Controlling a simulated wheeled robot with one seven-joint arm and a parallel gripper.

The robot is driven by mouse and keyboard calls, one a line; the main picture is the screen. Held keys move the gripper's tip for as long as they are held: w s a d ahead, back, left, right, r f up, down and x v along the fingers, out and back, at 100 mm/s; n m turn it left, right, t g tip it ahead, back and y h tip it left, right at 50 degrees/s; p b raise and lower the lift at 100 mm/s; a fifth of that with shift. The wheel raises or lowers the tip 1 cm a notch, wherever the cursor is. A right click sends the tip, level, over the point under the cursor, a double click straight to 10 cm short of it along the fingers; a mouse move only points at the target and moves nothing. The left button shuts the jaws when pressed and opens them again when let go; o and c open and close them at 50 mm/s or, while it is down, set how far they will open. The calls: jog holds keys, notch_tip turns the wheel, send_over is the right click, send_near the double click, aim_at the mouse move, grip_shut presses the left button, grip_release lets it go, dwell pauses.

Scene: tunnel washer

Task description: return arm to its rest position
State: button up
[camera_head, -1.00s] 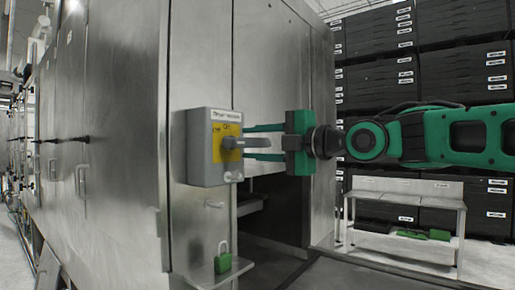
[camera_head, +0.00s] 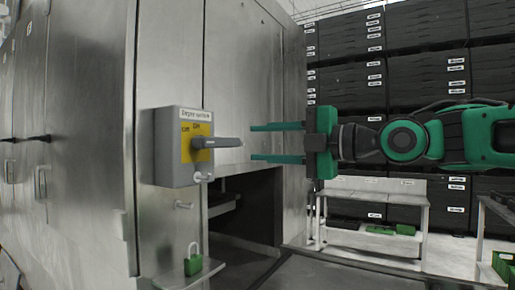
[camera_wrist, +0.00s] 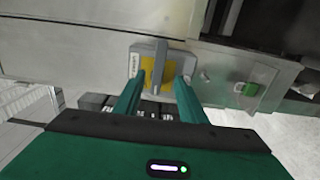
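My green gripper (camera_head: 277,143) is open and empty, its two fingers pointing left toward the grey switch box (camera_head: 168,165) on the steel washer. A gap separates the fingertips from the dark switch handle (camera_head: 222,142), which lies horizontal over a yellow plate. In the wrist view my gripper's fingers (camera_wrist: 158,92) reach toward the switch box (camera_wrist: 143,46), with the handle (camera_wrist: 159,62) in line between them. My arm stretches in from the right at about handle height.
A green padlock (camera_head: 193,262) with its shackle up stands on a small shelf (camera_head: 190,280) below the box. The steel cabinet's open bay (camera_head: 250,210) is below my gripper. A bench (camera_head: 375,195) and stacked black bins (camera_head: 400,60) stand behind my arm.

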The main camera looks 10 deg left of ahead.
dwell(0.4)
